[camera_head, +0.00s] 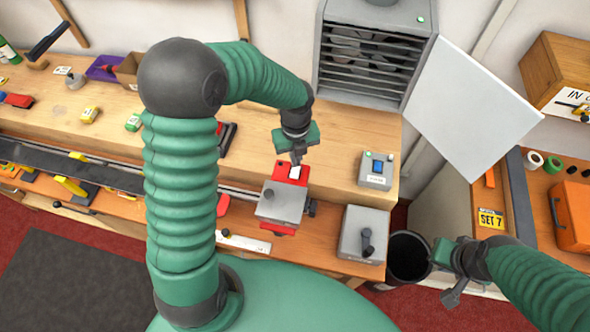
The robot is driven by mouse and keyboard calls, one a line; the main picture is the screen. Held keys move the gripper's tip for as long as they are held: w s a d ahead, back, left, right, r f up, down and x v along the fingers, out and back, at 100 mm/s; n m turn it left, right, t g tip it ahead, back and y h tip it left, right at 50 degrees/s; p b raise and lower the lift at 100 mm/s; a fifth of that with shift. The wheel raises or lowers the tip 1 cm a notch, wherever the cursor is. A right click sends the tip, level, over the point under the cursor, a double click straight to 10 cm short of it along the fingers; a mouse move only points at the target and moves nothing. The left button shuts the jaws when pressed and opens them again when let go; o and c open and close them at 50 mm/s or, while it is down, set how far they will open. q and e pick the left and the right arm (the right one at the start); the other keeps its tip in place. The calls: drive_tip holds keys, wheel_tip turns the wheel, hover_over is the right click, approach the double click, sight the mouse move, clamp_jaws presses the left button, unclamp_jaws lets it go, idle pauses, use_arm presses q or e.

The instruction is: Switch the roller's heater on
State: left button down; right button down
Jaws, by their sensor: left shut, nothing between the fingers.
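A red machine with a grey metal cover (283,203) sits at the front edge of the wooden bench; it looks like the roller. A small white part (294,172), perhaps a switch, is on its red top end. I cannot read its position. My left gripper (297,158) is shut and empty, pointing down just above that white part; I cannot tell whether it touches. My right gripper (454,294) hangs low at the right, away from the machine, near a black bin; its jaw state is unclear.
A grey box with a blue display and a green button (377,169) stands right of the machine. A grey box with a dark lever (363,236) is in front of it. A grilled vent unit (371,60) with an open white panel (472,105) rises behind. The black bin (408,257) stands below.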

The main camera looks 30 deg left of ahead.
use_arm(q)
drive_tip(key=shift+d+f, duration=0.1)
drive_tip(key=shift+f, duration=0.1)
drive_tip(key=shift+f+b, duration=0.45)
drive_tip(key=shift+f, duration=0.25)
drive_tip(key=shift+r, duration=0.1)
wheel_tip(320, 180, up, 7)
drive_tip(key=p, duration=0.7)
drive_tip(key=shift+p, duration=0.4)
